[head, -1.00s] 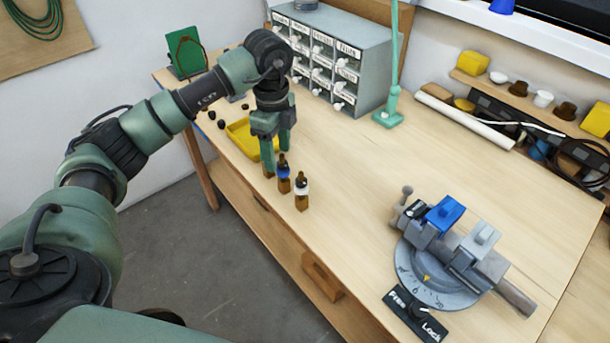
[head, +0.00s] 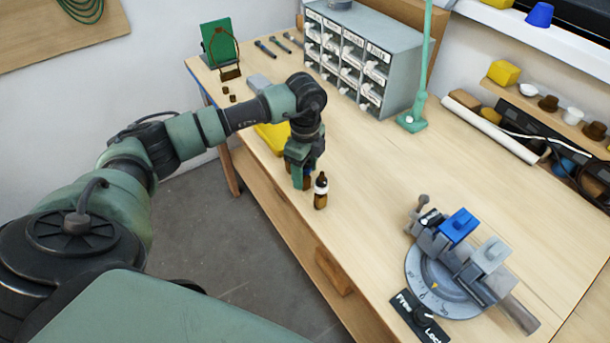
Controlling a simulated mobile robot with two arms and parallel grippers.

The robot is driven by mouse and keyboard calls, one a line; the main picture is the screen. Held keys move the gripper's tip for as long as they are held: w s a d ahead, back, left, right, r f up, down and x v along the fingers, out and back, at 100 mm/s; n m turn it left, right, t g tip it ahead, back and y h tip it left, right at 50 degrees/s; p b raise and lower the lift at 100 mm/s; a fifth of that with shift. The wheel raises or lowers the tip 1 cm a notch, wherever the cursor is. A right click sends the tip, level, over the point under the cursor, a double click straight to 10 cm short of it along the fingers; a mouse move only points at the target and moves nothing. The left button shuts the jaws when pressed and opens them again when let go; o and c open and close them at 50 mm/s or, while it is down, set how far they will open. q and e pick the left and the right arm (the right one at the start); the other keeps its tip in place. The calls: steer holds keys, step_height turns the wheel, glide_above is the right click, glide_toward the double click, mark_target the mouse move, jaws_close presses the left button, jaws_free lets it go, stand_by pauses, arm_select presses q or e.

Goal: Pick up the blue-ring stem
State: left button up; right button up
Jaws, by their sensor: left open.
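My left gripper (head: 302,183) is open and points down at the front edge of the workbench, with its fingers over the place of the blue-ring stem. The blue-ring stem (head: 309,182) is mostly hidden by the fingers; only a small brown part shows beside them. I cannot tell whether the fingers touch it. My right gripper is not in view.
A yellow tray (head: 272,138) lies behind the gripper. A grey drawer cabinet (head: 362,60) and green lamp post (head: 413,119) stand at the back. A vise (head: 462,262) with blue and grey jaw blocks stands at the right. The bench middle is clear.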

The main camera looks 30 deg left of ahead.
arm_select(q)
jaws_close()
steer(key=shift+w+r, duration=0.1)
steer(key=shift+r, duration=0.05)
